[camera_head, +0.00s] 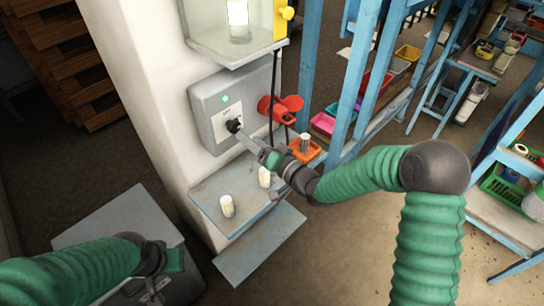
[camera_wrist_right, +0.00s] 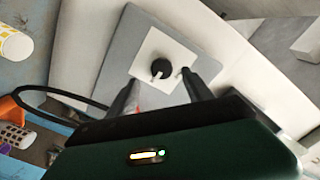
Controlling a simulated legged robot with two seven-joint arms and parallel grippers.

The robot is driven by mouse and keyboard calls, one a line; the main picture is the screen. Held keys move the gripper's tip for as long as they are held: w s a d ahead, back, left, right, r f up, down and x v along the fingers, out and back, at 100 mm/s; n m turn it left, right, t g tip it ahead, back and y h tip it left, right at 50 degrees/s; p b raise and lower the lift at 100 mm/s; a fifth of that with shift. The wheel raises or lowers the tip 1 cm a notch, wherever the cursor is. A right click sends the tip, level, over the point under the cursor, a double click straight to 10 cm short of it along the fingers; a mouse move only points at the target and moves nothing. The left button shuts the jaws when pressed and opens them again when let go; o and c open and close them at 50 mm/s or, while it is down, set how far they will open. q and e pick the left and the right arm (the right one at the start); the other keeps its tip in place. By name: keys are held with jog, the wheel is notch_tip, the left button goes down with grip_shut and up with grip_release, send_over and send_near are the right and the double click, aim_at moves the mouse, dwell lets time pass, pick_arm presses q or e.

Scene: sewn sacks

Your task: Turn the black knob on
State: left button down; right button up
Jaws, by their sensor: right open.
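The black knob (camera_head: 234,126) sits on a white plate on a grey switch box (camera_head: 205,104) fixed to a white pillar. A small green light shows above the plate. My right gripper (camera_head: 243,134) reaches the box from the right, its fingertips close to the knob. In the right wrist view the knob (camera_wrist_right: 161,69) lies ahead, between and just beyond the two spread fingers (camera_wrist_right: 157,84). The fingers are open and hold nothing; I cannot tell whether one touches the plate. My left gripper (camera_head: 165,275) is low at the left, away from the box; its fingers are not clear.
A red handle (camera_head: 281,107) sticks out on the box's right side. Below, a blue shelf (camera_head: 240,212) carries pale cylinders (camera_head: 227,206). A glass-fronted case (camera_head: 235,35) hangs above. Blue racks (camera_head: 357,70) with coloured bins stand to the right.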

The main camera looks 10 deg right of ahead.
jog(key=v, duration=1)
jog(key=shift+s+d+b, duration=0.25)
jog(key=shift+b, duration=0.2)
jog(key=s+d+f+n+g+h, duration=0.2)
jog(key=s+d+f+g+h, duration=0.25)
jog(key=d+f+h, duration=0.35)
jog(key=s+f+g+h, duration=0.1)
jog(key=s+g, duration=0.2)
jog(key=s, duration=0.5)
jog(key=s+d+f+g+h, duration=0.1)
jog(key=s+f+g, duration=0.1)
jog(key=s+g, duration=0.2)
jog(key=s, duration=0.3)
jog(key=shift+s+d+f+h, duration=0.3)
jog(key=shift+s, duration=0.1)
